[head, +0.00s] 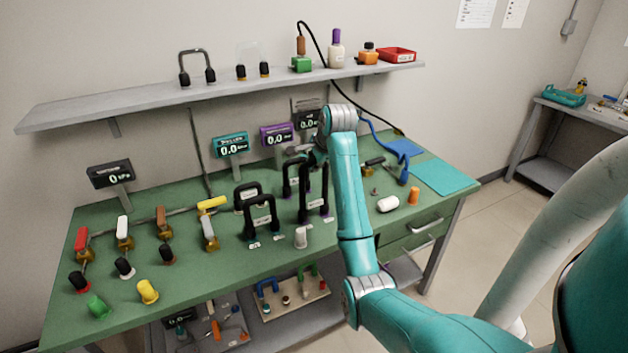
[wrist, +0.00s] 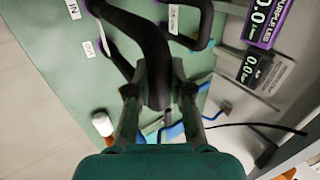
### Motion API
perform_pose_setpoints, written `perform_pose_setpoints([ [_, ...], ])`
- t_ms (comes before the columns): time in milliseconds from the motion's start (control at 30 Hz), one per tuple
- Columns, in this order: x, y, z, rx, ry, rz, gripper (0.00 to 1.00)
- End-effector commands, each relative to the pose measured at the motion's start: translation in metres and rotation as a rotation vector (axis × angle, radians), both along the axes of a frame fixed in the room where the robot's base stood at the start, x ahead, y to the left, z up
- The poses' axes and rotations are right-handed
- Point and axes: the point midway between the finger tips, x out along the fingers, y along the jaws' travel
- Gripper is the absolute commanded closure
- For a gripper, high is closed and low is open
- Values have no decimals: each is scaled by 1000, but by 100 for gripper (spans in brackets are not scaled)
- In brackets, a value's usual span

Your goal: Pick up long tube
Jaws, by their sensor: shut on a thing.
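The long tube is a tall black inverted-U tube (head: 325,188) standing upright on the green workbench, just left of my arm in the head view. In the wrist view the thick black tube (wrist: 150,40) runs from the top left down between my fingers. My gripper (wrist: 158,92) is shut on the tube near its bend. In the head view the gripper (head: 317,153) is small and partly hidden by my arm and the tube. Whether the tube's lower ends touch the bench fittings is hard to tell.
Shorter black U-tubes (head: 261,217) stand to the left on the green bench (head: 190,290). Display boxes (head: 231,145) stand behind. A white cap (head: 388,204) and an orange cap (head: 413,196) lie to the right. A grey shelf (head: 220,91) holding small items spans the wall above.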

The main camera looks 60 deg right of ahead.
Motion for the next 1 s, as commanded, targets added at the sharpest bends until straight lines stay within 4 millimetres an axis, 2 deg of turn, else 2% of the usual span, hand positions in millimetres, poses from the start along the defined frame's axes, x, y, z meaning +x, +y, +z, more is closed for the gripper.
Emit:
perform_pose_setpoints([
  [167,1,-1,18,-4,-4,0,100],
  [400,1,-1,62,-4,-4,0,100],
  [600,1,0,91,-3,-3,0,100],
  [800,0,0,101,-2,-3,0,100],
  [1000,0,0,101,-1,-2,0,100],
])
